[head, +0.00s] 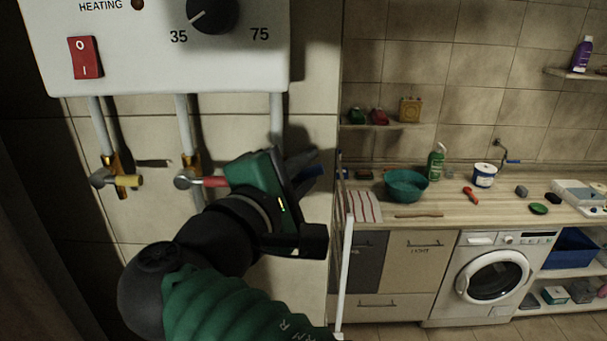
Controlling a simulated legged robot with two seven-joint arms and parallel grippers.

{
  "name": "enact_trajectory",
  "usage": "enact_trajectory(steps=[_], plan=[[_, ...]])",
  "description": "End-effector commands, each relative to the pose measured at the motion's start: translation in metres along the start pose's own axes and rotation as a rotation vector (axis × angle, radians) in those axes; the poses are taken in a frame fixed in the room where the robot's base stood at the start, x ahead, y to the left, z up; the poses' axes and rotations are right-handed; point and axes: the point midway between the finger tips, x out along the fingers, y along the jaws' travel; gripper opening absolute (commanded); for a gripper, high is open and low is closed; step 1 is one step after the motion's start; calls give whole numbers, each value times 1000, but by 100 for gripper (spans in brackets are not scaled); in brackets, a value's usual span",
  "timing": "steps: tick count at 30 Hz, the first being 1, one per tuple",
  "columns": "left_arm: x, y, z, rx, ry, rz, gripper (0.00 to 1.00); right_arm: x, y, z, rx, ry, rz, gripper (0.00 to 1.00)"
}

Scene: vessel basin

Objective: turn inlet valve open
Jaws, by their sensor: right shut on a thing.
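Pipes run down from a white heater box (160,50) on the tiled wall. A valve with a yellow handle (128,181) sits on the left pipe, and one with a red handle (214,182) on the middle pipe. The right pipe (277,118) goes down behind my right gripper (305,172). The gripper's green body hides the valve body and the lower end of that pipe. My left gripper is not in view.
The red handle's tip is close to the gripper's left side. A white upright rail (345,270) stands right of my arm. Further right are a wooden counter (450,208) with a teal bowl (405,186) and a washing machine (492,278).

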Motion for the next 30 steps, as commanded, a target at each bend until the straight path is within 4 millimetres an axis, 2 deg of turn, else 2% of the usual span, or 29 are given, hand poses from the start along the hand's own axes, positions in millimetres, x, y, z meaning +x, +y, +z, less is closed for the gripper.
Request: enact_trajectory(steps=[30], plan=[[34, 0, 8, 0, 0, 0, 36, -13, 37, -10, -862, -190, 360, 0]])
